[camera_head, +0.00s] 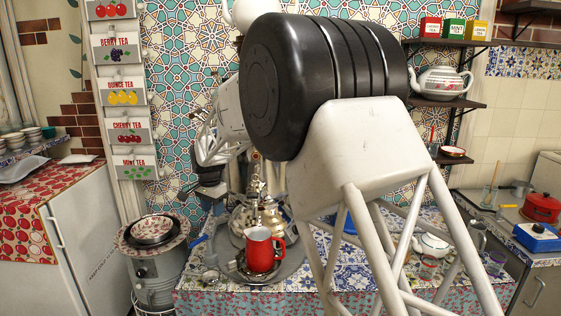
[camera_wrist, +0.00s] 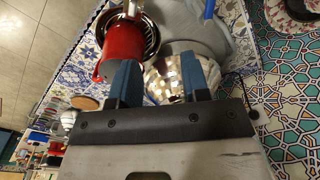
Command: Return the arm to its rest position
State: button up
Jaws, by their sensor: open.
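My gripper (camera_wrist: 158,62) shows in the wrist view with its two blue fingers spread apart, and nothing is gripped between them. A shiny checkered metal vessel (camera_wrist: 163,82) shows beyond and between the fingers. The red mug (camera_wrist: 121,42) is beyond the left finger. In the head view my arm is raised, with its large black joint filling the upper middle. The red mug (camera_head: 258,251) stands upright in front of the brass-and-silver samovar ware (camera_head: 246,218). My arm hides part of the table and the wall behind.
The patterned table (camera_head: 350,275) holds a round grey tray (camera_head: 291,266) under the samovar ware. A white teapot (camera_head: 430,243) and small cups are at its right. A stove-like stand (camera_head: 150,262) is at the left. A shelf (camera_head: 450,102) with a teapot (camera_head: 441,82) is at upper right.

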jog(key=shift+n+t, duration=0.3)
jog(key=shift+n, duration=0.4)
jog(key=s+d+r, duration=0.3)
jog(key=d, duration=0.1)
jog(key=s+d+r, duration=0.2)
jog(key=d, duration=0.2)
jog(key=s+d+r, duration=0.3)
jog(key=d, duration=0.2)
jog(key=shift+s+r, duration=0.3)
jog(key=shift+s, duration=0.05)
jog(key=s+d+r+n, duration=0.2)
jog(key=s+d+r, duration=0.2)
jog(key=s+d, duration=0.9)
jog(key=s+d+f+n, duration=0.1)
jog(key=s+d, duration=0.4)
jog(key=s, duration=0.4)
jog(key=s+d+f+t, duration=0.1)
jog(key=s+d, duration=0.4)
jog(key=s, duration=0.5)
jog(key=s+d+f+n, duration=0.1)
jog(key=s+d+f, duration=0.2)
jog(key=s, duration=0.7)
jog(key=shift+d+f+n+t, duration=0.2)
jog(key=shift+d+n+t, duration=0.1)
jog(key=shift+d, duration=0.8)
